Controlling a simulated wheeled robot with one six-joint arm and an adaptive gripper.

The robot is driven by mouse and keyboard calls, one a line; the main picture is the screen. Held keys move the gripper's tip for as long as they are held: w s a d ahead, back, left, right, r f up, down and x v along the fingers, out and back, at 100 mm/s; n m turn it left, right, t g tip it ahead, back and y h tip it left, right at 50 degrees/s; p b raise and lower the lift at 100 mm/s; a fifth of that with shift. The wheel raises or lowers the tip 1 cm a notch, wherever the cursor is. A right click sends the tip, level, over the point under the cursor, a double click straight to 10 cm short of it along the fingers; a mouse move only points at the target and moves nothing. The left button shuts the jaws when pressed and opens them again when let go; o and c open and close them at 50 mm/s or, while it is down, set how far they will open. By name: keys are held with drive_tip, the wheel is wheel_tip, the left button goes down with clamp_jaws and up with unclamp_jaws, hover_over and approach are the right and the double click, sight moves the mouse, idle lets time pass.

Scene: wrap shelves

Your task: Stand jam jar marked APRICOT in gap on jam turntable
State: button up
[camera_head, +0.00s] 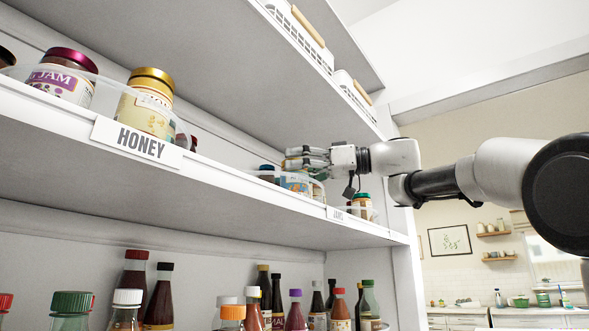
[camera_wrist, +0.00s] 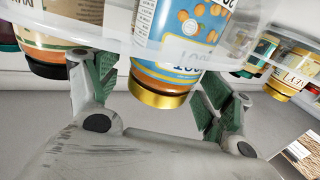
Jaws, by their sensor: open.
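A jar with a blue label showing orange fruit (camera_wrist: 185,35) and a gold lid (camera_wrist: 160,92) stands between my fingers in the wrist view, where the scene looks upside down. Its name cannot be read for certain. My gripper (camera_wrist: 160,78) is open, one green-padded finger on each side of the jar, with a gap at the right finger. In the head view my gripper (camera_head: 303,158) is over the blue-labelled jar (camera_head: 296,182) on the shelf marked JAMS. A clear turntable rim (camera_wrist: 215,52) crosses the jar's label. The gap on the turntable cannot be made out.
Another jar with a dark lid (camera_wrist: 45,68) is close to the left finger. More jars (camera_wrist: 285,80) stand to the right behind a clear rim.

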drive_tip(key=v, duration=1.1)
drive_tip(key=w+d+r+m+t+h, duration=0.1)
drive_tip(key=w+d+r+m+t, duration=0.35)
drive_tip(key=d+t, duration=0.4)
drive_tip(key=d+f+m+t+h, duration=0.6)
drive_tip(key=d+f+m+h, duration=0.6)
drive_tip(key=d+f+h, duration=0.4)
drive_tip(key=s+d+f+g+h, duration=0.15)
drive_tip(key=s+f+g, duration=0.3)
drive_tip(key=f, duration=0.85)
drive_tip(key=s+d+f+g+h, duration=0.15)
drive_tip(key=s+f+g, duration=0.35)
drive_tip(key=f, duration=0.8)
drive_tip(key=s+a+f+g+y, duration=0.1)
drive_tip(key=s+a+f+g, duration=0.1)
drive_tip(key=s+f, duration=0.6)
drive_tip(key=s+a+f+n+g+y, duration=0.1)
drive_tip(key=s+a+f+g, duration=0.1)
drive_tip(key=s+f, duration=0.5)
drive_tip(key=shift+s+f+g+y, duration=0.35)
drive_tip(key=shift+f+g, duration=0.35)
drive_tip(key=shift+f, duration=0.25)
